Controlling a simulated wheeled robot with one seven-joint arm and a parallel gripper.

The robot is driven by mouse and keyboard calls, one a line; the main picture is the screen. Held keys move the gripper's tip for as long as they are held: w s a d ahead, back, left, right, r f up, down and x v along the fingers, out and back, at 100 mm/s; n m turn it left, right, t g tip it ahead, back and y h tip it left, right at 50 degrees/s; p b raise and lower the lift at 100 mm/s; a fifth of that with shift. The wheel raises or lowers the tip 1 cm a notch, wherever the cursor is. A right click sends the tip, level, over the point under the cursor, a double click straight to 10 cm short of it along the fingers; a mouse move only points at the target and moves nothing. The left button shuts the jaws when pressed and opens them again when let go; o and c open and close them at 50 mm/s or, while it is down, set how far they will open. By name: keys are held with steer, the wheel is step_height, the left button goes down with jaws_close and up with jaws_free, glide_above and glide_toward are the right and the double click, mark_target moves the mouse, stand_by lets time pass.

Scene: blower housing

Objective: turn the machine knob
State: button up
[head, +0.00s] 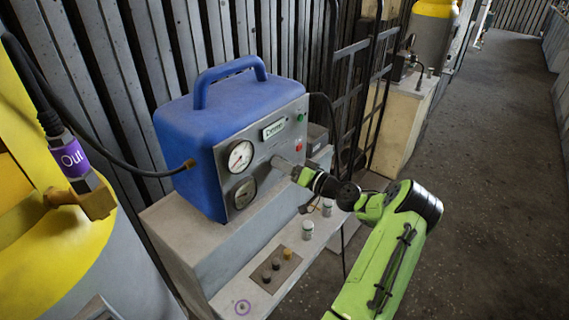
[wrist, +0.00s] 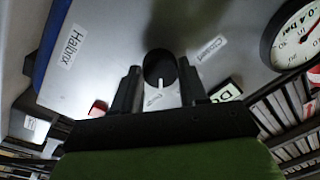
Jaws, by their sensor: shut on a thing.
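The machine is a blue box (head: 205,125) with a grey front panel (head: 272,139), standing on a grey ledge. In the wrist view the round black knob (wrist: 160,66) sits on that panel. A short white pointer mark shows on its lower part, pointing down in the picture. A "Closed" label (wrist: 208,48) is to its upper right, and a small, hard-to-read label lies below it. My gripper (wrist: 160,76) has one dark finger on each side of the knob and is shut on it. In the head view my gripper (head: 284,165) reaches the panel from the right and hides the knob.
A pressure gauge (head: 240,156) and a second dial (head: 245,192) are left of my gripper. A green button (head: 300,117) and a red one (head: 299,148) are near the panel's right edge. Small jars and knobs stand on the lower shelf (head: 238,289). Open floor lies right.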

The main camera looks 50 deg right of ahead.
steer(key=shift+m+p, duration=0.3)
steer(key=shift+m, duration=0.8)
steer(key=o, duration=1.1)
steer(key=shift+c, duration=0.2)
steer(key=shift+s, duration=0.1)
steer(key=s+d+f+p, duration=0.1)
steer(key=s, duration=1.4)
steer(key=shift+s+d, duration=0.25)
steer(key=shift+d, duration=0.15)
